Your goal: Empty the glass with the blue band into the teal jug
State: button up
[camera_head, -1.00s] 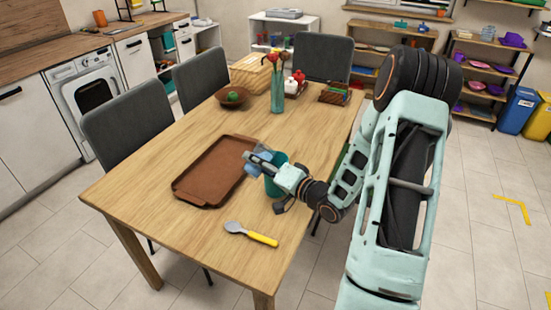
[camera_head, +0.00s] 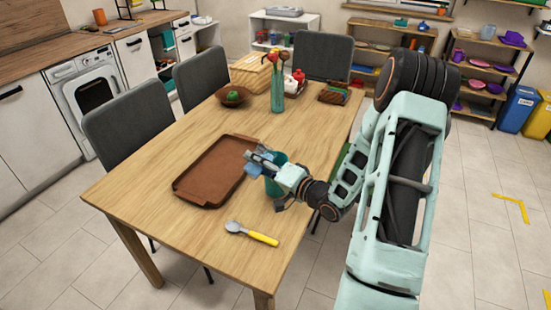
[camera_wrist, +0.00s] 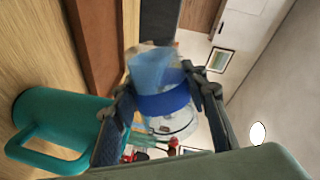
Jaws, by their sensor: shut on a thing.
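The glass with the blue band (camera_wrist: 165,101) is between the fingers of my gripper (camera_wrist: 165,80) in the wrist view. It is clear, with a pale blue part beyond the band that may be its contents. The glass looks tilted well over, held off the table. In the head view my gripper (camera_head: 258,160) is shut on the glass, just above and beside the teal jug (camera_head: 272,187). The jug stands upright on the table, partly hidden by my gripper. Its body and handle show in the wrist view (camera_wrist: 62,118). The inside of the jug is hidden.
A brown tray (camera_head: 190,193) lies left of the jug. A spoon with a yellow handle (camera_head: 262,239) lies nearer the front. A bowl (camera_head: 233,96), a vase (camera_head: 277,98) and a basket (camera_head: 250,75) stand farther back. The table's left front is clear.

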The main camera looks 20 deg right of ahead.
aim_at(268, 156)
jog(key=shift+r+m+p, duration=0.45)
jog(key=shift+m+p, duration=0.15)
jog(key=shift+p, duration=0.25)
jog(key=shift+w+d+r+m+p, duration=0.4)
jog(key=shift+d+m+p, duration=0.35)
jog(key=shift+p, duration=0.55)
jog(key=shift+w+d+r+m+y+p, duration=0.1)
jog(key=shift+r+m+y+p, duration=0.35)
jog(key=shift+m+p, duration=0.75)
dwell(0.7)
jog(key=shift+n, duration=0.25)
